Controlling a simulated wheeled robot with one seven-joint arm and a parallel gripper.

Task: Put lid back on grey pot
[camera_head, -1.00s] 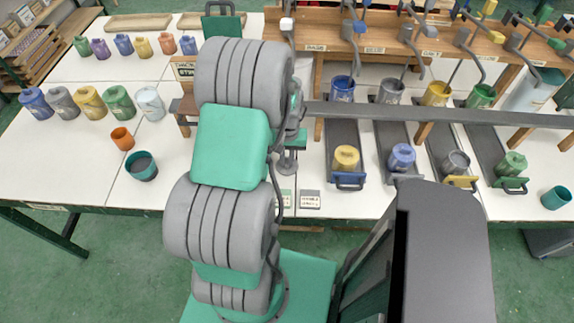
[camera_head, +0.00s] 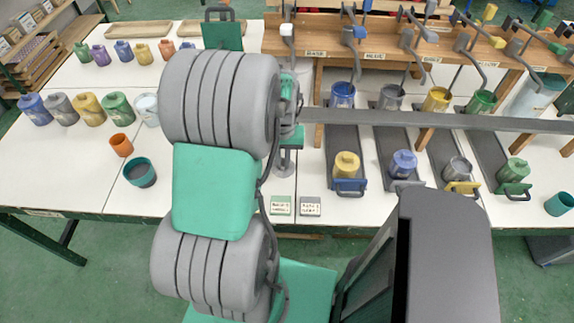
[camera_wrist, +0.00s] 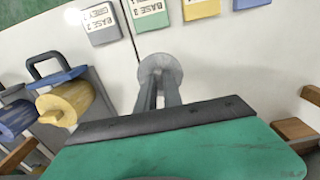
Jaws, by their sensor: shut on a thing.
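My gripper (camera_wrist: 157,100) points down over the table and is shut on a round grey lid (camera_wrist: 160,68). In the head view the grey lid (camera_head: 285,169) shows below my gripper, partly hidden by my arm; its height above the table is hard to tell. A grey pot (camera_head: 458,169) stands on the yellow-handled tray to the right, and its top looks open. Another grey pot (camera_head: 391,97) stands open in the back row below a spout. The lid is apart from both pots.
A yellow lidded pot (camera_head: 346,164), a blue one (camera_head: 403,162) and a green one (camera_head: 514,170) stand nearby. A long grey bar (camera_head: 430,119) crosses above the table. Cards (camera_head: 311,206) lie at the front edge. The left table has clear room near a teal cup (camera_head: 140,172).

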